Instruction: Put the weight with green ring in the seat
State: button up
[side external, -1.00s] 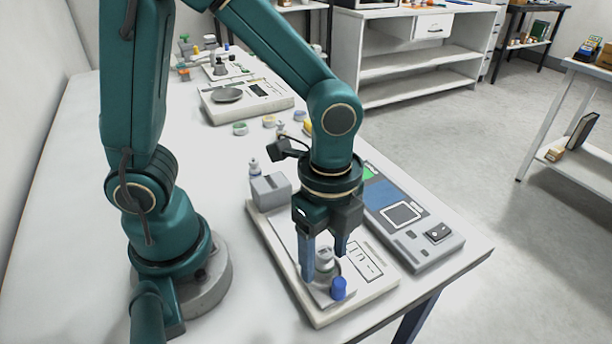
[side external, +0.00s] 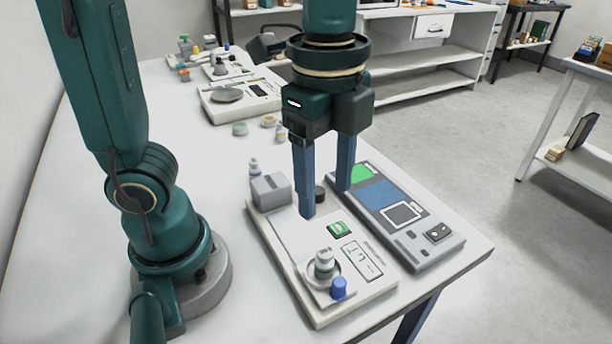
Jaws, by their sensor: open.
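A small grey weight with a pale top and a greenish ring (side external: 324,259) stands upright at the front end of the pale board. It appears to sit in the round seat (side external: 337,272), whose rim shows around its base; how fully it is seated is hard to tell. My gripper (side external: 325,203) is open, fingers pointing down, raised above the middle of the board, behind and apart from the weight. Nothing is held between the fingers. A small dark cylinder (side external: 320,193) shows between the fingers, partly hidden.
A blue knob (side external: 338,288) is close beside the seat. A device with a blue panel (side external: 381,195) lies to the right. A scale (side external: 265,105) stands farther back.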

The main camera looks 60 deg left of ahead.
jog(key=s+a+f+n+t, duration=0.1)
jog(key=a+n+t, duration=0.4)
jog(key=n, duration=0.9)
jog(key=shift+s+a+f+n, duration=0.3)
jog(key=shift+s+a+f, duration=0.1)
jog(key=shift+s+a, duration=0.45)
